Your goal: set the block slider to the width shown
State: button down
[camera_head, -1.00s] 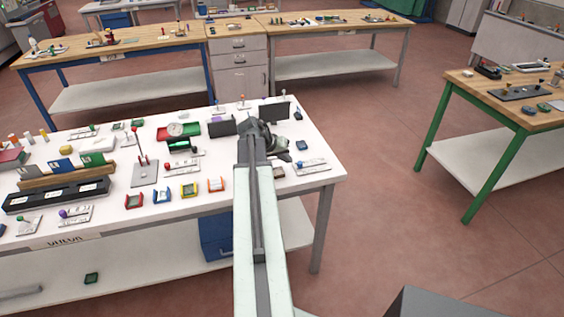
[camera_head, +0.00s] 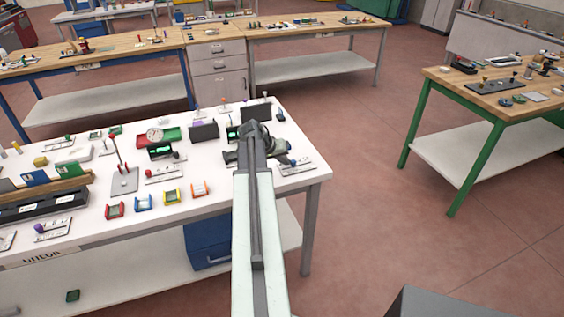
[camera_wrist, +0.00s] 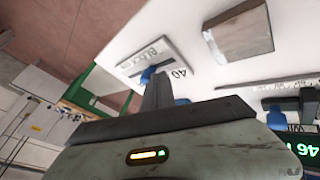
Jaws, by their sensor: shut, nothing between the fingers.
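The block slider (camera_head: 301,168) is a white plate at the table's right end. In the wrist view its plate (camera_wrist: 160,58) shows lettering that looks like "BLOCK" and a "40" mark. Its blue knob (camera_wrist: 147,75) is just beyond my dark fingers. My gripper (camera_wrist: 158,90) is shut and empty, its tip close to the knob; I cannot tell whether they touch. In the head view my gripper (camera_head: 281,151) is partly hidden by my arm. A black display (camera_wrist: 304,150) with green digits, apparently 46, is cut off at the wrist view's right edge.
A square grey block (camera_wrist: 238,33) lies near the slider. The white table (camera_head: 222,195) holds gauges, levers, other sliders and small coloured trays. A dark upright panel (camera_head: 256,113) stands behind my gripper. Open floor lies right of the table.

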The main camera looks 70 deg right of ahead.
jog(key=shift+s, duration=0.1)
jog(key=shift+w+a+r, duration=0.15)
jog(key=shift+w+r, duration=0.05)
jog(key=p+v, duration=0.8)
jog(key=v, duration=0.1)
jog(key=shift+r, duration=0.2)
jog(key=shift+s+a, duration=0.1)
